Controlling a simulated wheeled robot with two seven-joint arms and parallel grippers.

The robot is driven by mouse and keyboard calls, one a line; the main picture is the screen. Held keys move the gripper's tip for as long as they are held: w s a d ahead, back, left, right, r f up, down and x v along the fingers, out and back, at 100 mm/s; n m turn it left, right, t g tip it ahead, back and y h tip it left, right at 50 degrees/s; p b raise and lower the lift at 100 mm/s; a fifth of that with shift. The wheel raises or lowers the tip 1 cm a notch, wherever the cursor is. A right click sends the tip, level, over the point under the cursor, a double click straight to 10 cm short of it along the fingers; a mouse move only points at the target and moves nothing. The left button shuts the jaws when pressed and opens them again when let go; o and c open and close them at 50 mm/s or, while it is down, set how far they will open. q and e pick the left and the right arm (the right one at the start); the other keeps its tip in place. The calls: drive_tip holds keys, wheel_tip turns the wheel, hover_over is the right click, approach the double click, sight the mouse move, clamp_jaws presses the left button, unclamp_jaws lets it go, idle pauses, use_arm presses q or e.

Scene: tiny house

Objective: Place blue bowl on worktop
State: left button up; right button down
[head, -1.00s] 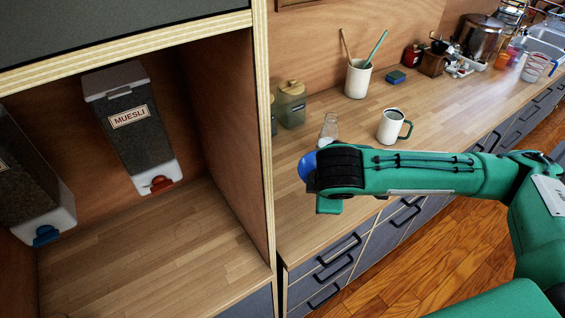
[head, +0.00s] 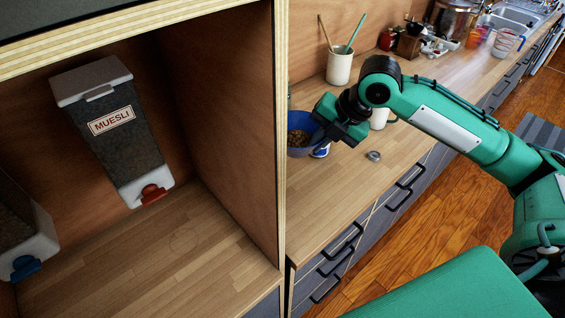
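The blue bowl (head: 300,151), with brown contents in it, is at my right gripper (head: 322,128), above or at the left end of the worktop (head: 336,206). My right gripper's fingers meet the bowl's right rim and appear shut on it. The bowl's left side is partly hidden by the cabinet's upright edge. I cannot tell whether the bowl's base touches the worktop. My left gripper is not in view.
A cabinet with a muesli dispenser (head: 112,130) fills the left. A utensil cup (head: 340,66) stands behind my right arm, and a mug (head: 379,119) is partly hidden by it. A small round metal thing (head: 373,156) lies on the worktop. The front worktop is clear.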

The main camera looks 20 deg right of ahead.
wheel_tip(320, 180, down, 16)
drive_tip(key=shift+d+r+p, duration=0.1)
drive_tip(key=shift+r+p, duration=0.05)
drive_tip(key=shift+p, duration=1)
wheel_tip(320, 180, down, 4)
drive_tip(key=shift+p, duration=0.45)
drive_tip(key=c, duration=2)
unclamp_jaws()
drive_tip(key=o, duration=0.4)
